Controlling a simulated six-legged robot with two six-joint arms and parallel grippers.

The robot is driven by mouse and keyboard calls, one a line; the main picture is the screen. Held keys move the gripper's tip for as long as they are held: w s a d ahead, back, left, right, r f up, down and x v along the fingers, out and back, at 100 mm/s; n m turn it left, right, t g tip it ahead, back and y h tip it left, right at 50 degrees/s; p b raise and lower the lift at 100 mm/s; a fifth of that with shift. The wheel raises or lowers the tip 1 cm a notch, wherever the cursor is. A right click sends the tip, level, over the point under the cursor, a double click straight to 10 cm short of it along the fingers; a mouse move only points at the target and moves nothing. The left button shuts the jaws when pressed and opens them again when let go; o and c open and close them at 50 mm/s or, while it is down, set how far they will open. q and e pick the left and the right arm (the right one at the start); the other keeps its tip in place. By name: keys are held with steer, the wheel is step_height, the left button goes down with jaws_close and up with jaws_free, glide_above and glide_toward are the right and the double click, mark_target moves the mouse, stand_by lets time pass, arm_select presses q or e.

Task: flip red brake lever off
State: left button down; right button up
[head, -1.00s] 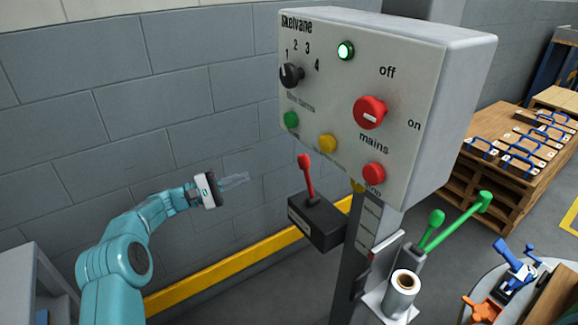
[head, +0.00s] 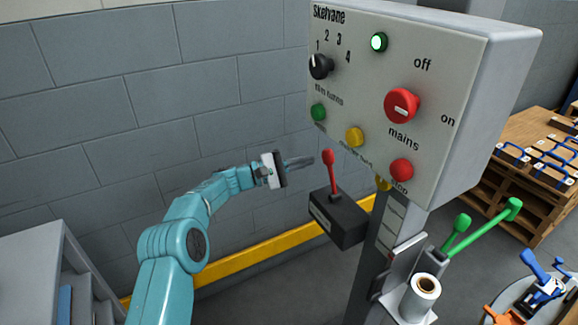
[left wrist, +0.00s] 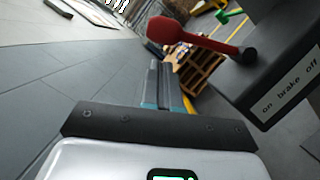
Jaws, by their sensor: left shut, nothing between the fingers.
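The red brake lever (head: 331,172) stands up from a dark box (head: 338,218) on the left side of the control post. In the left wrist view the red lever (left wrist: 195,36) runs from its thick knob at the left to a pivot on the dark box. The label (left wrist: 290,88) there reads "on brake off", and the lever leans toward the "on" side. My left gripper (head: 305,161) is shut and empty, just left of the lever knob. In the left wrist view its fingers (left wrist: 165,85) point toward the lever, with no clear contact. My right gripper is not seen.
Green levers (head: 480,228) and a roll (head: 425,286) are lower right. A yellow rail (head: 235,262) runs along the wall behind.

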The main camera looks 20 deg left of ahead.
arm_select(q)
steer(key=shift+s+d+r, duration=0.1)
steer(key=shift+d+r, duration=0.15)
steer(key=shift+d, duration=0.25)
steer(key=shift+s+d+r, duration=0.1)
steer(key=shift+d+r, duration=0.1)
steer(key=shift+d, duration=0.25)
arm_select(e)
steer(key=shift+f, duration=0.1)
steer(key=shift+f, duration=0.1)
arm_select(q)
steer(key=s+d+r+m+g+y+b, duration=0.2)
steer(key=s+d+m+b, duration=0.3)
steer(key=m+b, duration=0.5)
steer(key=shift+s+d+r+b, duration=0.3)
steer(key=shift+d+b, duration=0.85)
steer(key=shift+b, duration=0.9)
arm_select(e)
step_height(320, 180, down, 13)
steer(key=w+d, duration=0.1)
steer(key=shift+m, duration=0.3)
arm_select(q)
steer(key=shift+s+d+f, duration=0.1)
steer(key=shift+d, duration=0.05)
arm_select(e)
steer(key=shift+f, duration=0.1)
